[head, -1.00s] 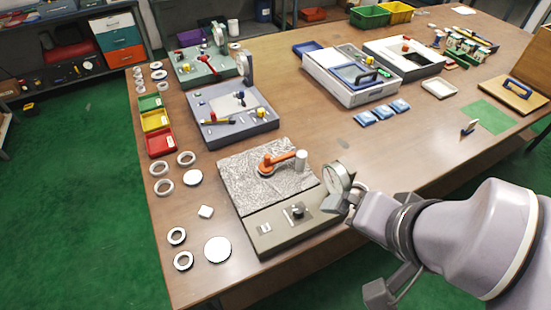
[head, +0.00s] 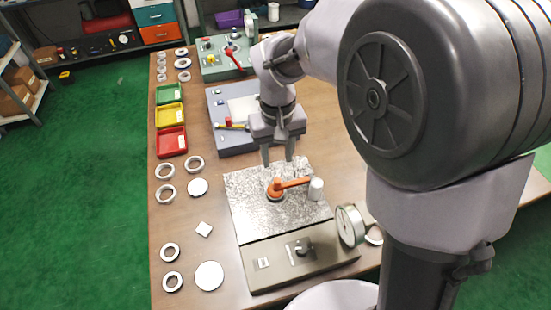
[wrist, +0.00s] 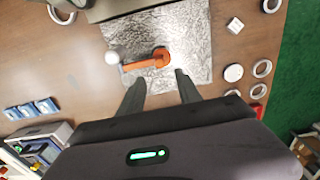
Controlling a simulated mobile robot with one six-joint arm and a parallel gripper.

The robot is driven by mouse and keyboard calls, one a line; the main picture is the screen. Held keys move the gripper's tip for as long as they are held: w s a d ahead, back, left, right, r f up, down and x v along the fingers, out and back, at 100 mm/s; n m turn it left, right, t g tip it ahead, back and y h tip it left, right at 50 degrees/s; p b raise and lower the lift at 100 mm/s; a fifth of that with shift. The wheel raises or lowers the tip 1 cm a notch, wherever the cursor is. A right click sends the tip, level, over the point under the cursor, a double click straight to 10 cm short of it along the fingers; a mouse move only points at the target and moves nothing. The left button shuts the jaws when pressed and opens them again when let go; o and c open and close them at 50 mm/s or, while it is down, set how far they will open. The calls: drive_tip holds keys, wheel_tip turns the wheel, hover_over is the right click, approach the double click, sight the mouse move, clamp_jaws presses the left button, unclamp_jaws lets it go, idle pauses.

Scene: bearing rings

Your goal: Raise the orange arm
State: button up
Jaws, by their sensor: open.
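The orange arm (head: 291,184) lies across the silvery textured plate (head: 245,215) of the near station. One end is a round orange hub around a ring, and the other end meets a white cylinder (head: 316,189). In the wrist view the orange arm (wrist: 140,63) lies beyond my fingertips, with its hub (wrist: 161,57) roughly ahead of the gap and the white cylinder (wrist: 112,57) to the left. My gripper (head: 278,164) is open and empty, pointing down above the plate's far edge, apart from the arm. It also shows in the wrist view (wrist: 159,80).
White rings and discs (head: 198,187) lie to the left, near red (head: 172,140), yellow and green trays. A blue-grey station (head: 228,142) stands behind my gripper.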

sight(278, 180)
wheel_tip(278, 180, down, 10)
drive_tip(key=b, duration=0.3)
drive_tip(key=shift+w+f+b, duration=0.1)
drive_tip(key=shift+b, duration=0.2)
drive_tip(key=shift+d, duration=0.1)
drive_tip(key=shift+c, duration=0.4)
clamp_jaws()
idle(0.5)
